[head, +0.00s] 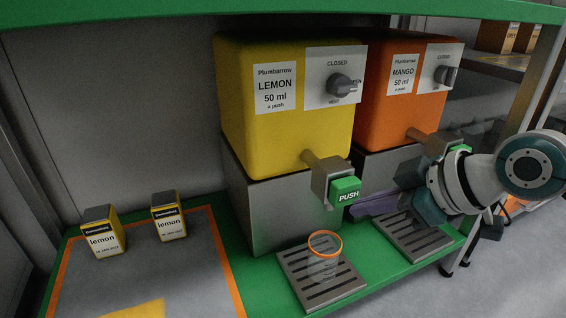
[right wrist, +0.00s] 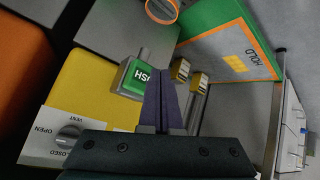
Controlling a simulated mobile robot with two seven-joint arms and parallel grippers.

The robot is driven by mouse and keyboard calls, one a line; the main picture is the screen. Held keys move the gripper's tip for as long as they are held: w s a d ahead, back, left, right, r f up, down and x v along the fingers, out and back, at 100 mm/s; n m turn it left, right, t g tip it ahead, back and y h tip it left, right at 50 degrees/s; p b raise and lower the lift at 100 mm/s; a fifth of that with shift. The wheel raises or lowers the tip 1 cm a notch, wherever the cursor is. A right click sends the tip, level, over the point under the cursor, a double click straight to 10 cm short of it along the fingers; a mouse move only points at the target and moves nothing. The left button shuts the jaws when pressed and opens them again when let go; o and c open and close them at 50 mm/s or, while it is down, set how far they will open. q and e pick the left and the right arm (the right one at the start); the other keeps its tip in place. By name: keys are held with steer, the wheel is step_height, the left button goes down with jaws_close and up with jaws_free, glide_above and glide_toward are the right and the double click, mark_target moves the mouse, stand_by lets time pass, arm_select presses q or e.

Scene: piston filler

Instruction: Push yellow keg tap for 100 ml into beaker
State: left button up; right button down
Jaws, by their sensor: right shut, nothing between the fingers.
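The yellow keg (head: 285,125) is labelled LEMON, 50 ml a push. Its tap (head: 328,178) carries a green PUSH button (head: 345,189), which also shows in the right wrist view (right wrist: 133,78). The beaker (head: 323,262), clear with an orange rim, stands upright on the slotted drip tray (head: 290,262) below this tap; its fill level is hard to tell. My right gripper (head: 362,208) has its purple fingers together, just right of and slightly below the button. The same fingers (right wrist: 163,82) look empty in the right wrist view; contact with the button cannot be told. My left gripper is not in view.
An orange MANGO keg (head: 390,100) with its own tap and drip tray (head: 412,236) stands to the right. Two small lemon boxes (head: 102,232) (head: 168,216) stand on the orange-bordered mat (head: 220,262) at left. The yellow keg has a grey vent knob (head: 341,85).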

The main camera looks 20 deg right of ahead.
steer(key=shift+w, duration=0.15)
stand_by(0.3)
steer(key=shift+w, duration=0.3)
steer(key=shift+w+b, duration=0.2)
steer(key=shift+b, duration=0.1)
steer(key=shift+w+a+b, duration=0.1)
steer(key=shift+w+b, duration=0.25)
steer(key=shift+w, duration=0.15)
stand_by(0.7)
stand_by(0.3)
steer(key=shift+s+r+p, duration=0.15)
steer(key=shift+s+p, duration=0.4)
steer(key=shift+p, duration=0.15)
steer(key=shift+s+p, duration=0.35)
steer(key=shift+s, duration=0.15)
